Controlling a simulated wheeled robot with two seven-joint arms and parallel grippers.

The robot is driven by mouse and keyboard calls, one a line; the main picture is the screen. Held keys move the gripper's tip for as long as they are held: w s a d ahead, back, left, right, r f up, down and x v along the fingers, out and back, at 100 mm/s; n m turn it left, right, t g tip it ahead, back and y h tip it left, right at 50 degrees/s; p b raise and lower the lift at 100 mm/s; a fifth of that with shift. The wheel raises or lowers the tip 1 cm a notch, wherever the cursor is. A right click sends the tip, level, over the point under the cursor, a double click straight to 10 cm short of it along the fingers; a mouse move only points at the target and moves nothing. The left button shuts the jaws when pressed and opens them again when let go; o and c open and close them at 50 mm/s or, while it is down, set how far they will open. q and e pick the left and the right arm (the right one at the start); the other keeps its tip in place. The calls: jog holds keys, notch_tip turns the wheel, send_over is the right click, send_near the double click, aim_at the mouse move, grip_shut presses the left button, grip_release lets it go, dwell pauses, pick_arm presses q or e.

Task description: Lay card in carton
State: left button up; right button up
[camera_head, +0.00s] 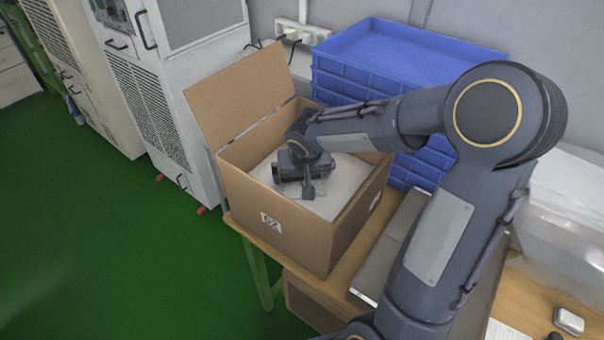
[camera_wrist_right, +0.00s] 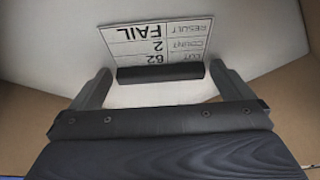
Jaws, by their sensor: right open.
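The brown cardboard carton (camera_head: 300,242) stands open on the wooden table, with one flap up at the back left and a "62" label on its front. My right gripper (camera_head: 312,188) is inside it, low over the pale bottom. In the right wrist view the white card (camera_wrist_right: 155,42) has black print that includes "FAIL" and shows upside down. It appears to lie on the pale bottom, just beyond the open fingers of my right gripper (camera_wrist_right: 160,72). A dark bar spans between the fingertips, covering the card's near edge; I cannot tell what it is. My left gripper is not in view.
Stacked blue trays (camera_head: 400,50) stand right behind the carton. A grey flat case (camera_head: 375,270) lies to its right, partly behind my right arm. A clear bin (camera_head: 570,195) and a small metal box (camera_head: 568,321) are at the right. White cabinets (camera_head: 160,100) stand left.

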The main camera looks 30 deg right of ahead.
jog(key=shift+r, duration=0.3)
jog(key=v, duration=1.1)
jog(key=shift+s+r+p, duration=0.2)
jog(key=shift+r+p, duration=0.1)
